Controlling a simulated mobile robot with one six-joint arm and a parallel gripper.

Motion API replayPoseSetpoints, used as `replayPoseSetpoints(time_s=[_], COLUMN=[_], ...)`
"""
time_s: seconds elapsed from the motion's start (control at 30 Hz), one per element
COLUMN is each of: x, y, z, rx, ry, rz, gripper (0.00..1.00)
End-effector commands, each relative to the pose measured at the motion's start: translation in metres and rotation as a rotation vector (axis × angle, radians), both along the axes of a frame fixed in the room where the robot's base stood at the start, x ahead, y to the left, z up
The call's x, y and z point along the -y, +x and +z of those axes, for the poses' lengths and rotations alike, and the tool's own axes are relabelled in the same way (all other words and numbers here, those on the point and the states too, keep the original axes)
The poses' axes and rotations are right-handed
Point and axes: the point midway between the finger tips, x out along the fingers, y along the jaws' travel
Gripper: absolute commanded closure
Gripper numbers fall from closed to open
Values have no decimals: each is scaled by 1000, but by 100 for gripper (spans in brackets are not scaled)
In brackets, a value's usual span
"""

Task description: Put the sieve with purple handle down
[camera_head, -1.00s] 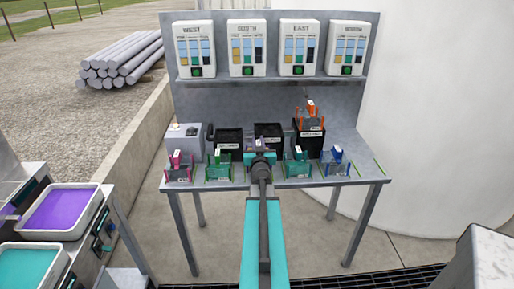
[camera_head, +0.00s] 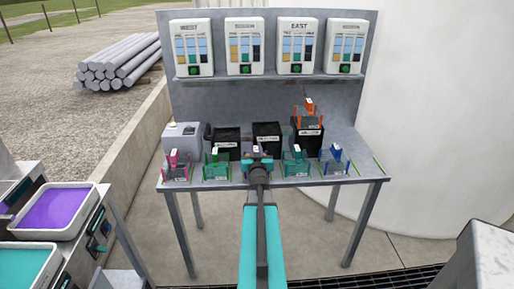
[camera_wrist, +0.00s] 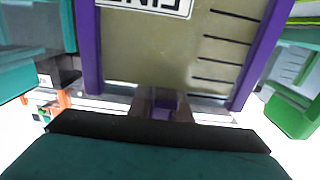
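The sieve with purple handle fills the top middle of the wrist view, with purple side posts (camera_wrist: 92,50) and a tan panel (camera_wrist: 160,55) that has dark slots and an upside-down white label. My gripper (camera_wrist: 165,106) is at its lower edge, with its dark fingers on either side of a small purple part; they look shut on it. In the head view my gripper (camera_head: 258,163) is at the front middle of the grey bench (camera_head: 300,181), between two green-framed sieves. There it hides most of the sieve. I cannot tell whether the sieve touches the bench.
Green sieves (camera_head: 217,164) and (camera_head: 295,163) flank my gripper, with a pink one (camera_head: 178,165) and a blue one (camera_head: 335,160) farther out. Black bins (camera_head: 227,141) stand behind; an orange sieve (camera_head: 308,115) is on the right bin. Trays of purple (camera_head: 58,209) and teal material are at left.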

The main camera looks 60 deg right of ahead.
Motion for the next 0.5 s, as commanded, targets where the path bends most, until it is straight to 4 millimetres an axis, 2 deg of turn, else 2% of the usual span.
replayPoseSetpoints(time_s=[0.03,0.1,0.5], x=[0,1,1], y=[-1,-1,-2], z=[0,0,2], rx=[-1,-1,-1], ry=[1,1,1], rz=[-1,-1,-3], gripper=[75,64,64])
